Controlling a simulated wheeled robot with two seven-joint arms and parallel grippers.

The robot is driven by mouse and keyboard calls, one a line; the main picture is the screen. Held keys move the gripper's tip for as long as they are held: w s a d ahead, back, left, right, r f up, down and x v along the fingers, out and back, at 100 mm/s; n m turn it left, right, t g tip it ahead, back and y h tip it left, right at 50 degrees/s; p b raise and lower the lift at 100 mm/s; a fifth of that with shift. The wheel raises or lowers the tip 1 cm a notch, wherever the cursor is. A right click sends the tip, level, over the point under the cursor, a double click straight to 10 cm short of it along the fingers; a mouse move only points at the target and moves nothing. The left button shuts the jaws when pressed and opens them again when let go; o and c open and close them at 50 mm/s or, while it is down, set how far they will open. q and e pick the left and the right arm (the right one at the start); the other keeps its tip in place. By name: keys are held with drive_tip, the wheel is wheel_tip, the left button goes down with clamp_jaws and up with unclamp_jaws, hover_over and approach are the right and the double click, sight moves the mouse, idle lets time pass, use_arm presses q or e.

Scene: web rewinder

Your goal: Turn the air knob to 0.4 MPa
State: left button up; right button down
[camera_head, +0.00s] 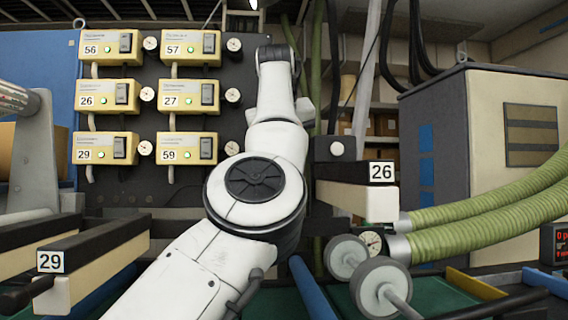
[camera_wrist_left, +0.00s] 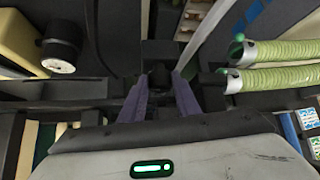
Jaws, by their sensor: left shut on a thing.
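In the left wrist view my left gripper (camera_wrist_left: 160,88) has its two purple-grey fingers closed on the sides of a small dark knob (camera_wrist_left: 160,72), which looks like the air knob. A round gauge (camera_wrist_left: 58,66) with a white face and black housing is left of the fingers; its reading is too small to tell. In the head view my white left arm rises through the middle, and its gripper and the held knob are hidden. My right gripper is in neither view.
Yellow control boxes (camera_head: 110,97) with small dials stand on a dark panel behind my arm. Ribbed green hoses (camera_head: 480,215) run right of it and also show in the left wrist view (camera_wrist_left: 275,65). A beam marked 26 (camera_head: 380,173) and grey rollers (camera_head: 380,288) are close by.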

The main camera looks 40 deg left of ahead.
use_arm(q)
drive_tip(key=shift+g, duration=0.4)
drive_tip(key=o, duration=1)
drive_tip(key=shift+o, duration=0.2)
